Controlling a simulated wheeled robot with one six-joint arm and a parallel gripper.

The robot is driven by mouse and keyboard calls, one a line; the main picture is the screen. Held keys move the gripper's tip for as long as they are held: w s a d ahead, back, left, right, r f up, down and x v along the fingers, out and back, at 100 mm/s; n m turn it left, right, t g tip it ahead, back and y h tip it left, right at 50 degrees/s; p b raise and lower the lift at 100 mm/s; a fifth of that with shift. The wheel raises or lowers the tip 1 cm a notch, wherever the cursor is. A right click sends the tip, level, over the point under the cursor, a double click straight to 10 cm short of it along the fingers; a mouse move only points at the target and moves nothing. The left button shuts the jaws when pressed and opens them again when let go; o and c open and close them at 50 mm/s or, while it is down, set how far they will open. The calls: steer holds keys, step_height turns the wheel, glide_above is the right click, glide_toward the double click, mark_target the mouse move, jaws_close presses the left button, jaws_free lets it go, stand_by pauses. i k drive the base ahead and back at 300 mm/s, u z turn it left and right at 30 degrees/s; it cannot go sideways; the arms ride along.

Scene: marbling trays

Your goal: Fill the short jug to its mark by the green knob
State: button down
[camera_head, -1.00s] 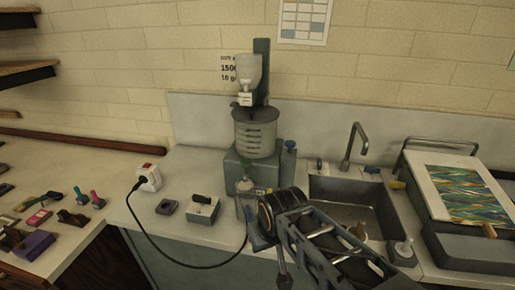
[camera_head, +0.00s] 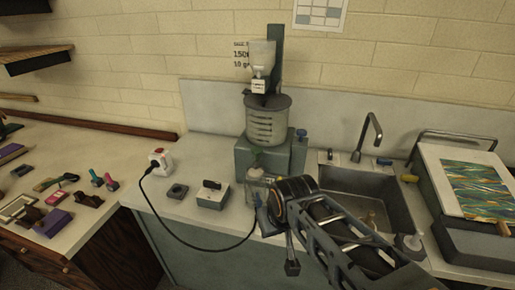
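The mixing machine (camera_head: 268,122) stands on the counter against the wall, with a ribbed grey vessel on a grey-green base. A small green knob (camera_head: 257,153) shows low on the front of that base. Below it a clear jug (camera_head: 255,188) stands at the counter's front, partly hidden by my arm; its mark and liquid level are too small to tell. My gripper (camera_head: 265,213) is at the jug's lower right, mostly hidden behind my wrist. I cannot tell whether its fingers touch the jug or are open.
A blue knob (camera_head: 302,134) is on the machine's right side. A switch box (camera_head: 212,194) and a plug socket (camera_head: 160,160) with a black cable lie to the left. The sink (camera_head: 365,185) with its faucet and a marbling tray (camera_head: 470,240) are to the right.

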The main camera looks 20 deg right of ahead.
mark_target(256, 150)
steer(key=u, duration=2.35)
steer(key=i, duration=1.6)
steer(key=z, duration=3.3)
steer(key=i, duration=0.5)
steer(key=z, duration=0.05)
